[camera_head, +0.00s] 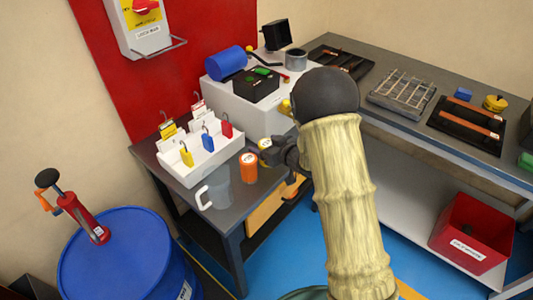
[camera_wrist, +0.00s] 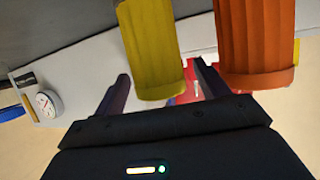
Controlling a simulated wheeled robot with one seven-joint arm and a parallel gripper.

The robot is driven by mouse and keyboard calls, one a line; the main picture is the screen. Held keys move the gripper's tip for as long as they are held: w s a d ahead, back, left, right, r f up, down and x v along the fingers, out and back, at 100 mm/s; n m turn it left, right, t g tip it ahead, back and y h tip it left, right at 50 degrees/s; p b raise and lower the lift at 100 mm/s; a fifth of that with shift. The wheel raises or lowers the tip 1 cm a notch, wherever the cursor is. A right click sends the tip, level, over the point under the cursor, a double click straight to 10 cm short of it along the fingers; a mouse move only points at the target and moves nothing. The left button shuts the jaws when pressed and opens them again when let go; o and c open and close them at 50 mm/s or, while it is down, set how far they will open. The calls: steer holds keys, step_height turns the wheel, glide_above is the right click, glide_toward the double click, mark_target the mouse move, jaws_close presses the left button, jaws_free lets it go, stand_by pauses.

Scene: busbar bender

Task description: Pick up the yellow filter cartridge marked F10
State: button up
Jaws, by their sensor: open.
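The yellow filter cartridge (camera_head: 264,144) stands at the right edge of the small grey table, partly hidden by my gripper. Its mark is not readable. In the wrist view the ribbed yellow cartridge (camera_wrist: 150,45) appears between my two fingers. An orange cartridge (camera_head: 249,168) stands just beside it; it also shows in the wrist view (camera_wrist: 256,40), near the right finger. My gripper (camera_head: 272,153) is open at the yellow cartridge, its fingers (camera_wrist: 163,72) apart on either side. I cannot tell whether either finger touches it.
A grey mug (camera_head: 215,190) stands left of the orange cartridge. A white tray (camera_head: 205,168) with padlocks and tags is behind them. A white box (camera_head: 258,112) carrying a blue cylinder stands at the back. A blue drum (camera_head: 120,255) is front left.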

steer(key=c, duration=1.2)
steer(key=shift+o, duration=0.2)
step_height(320, 180, up, 10)
steer(key=shift+r+p, duration=0.1)
steer(key=shift+p, duration=0.3)
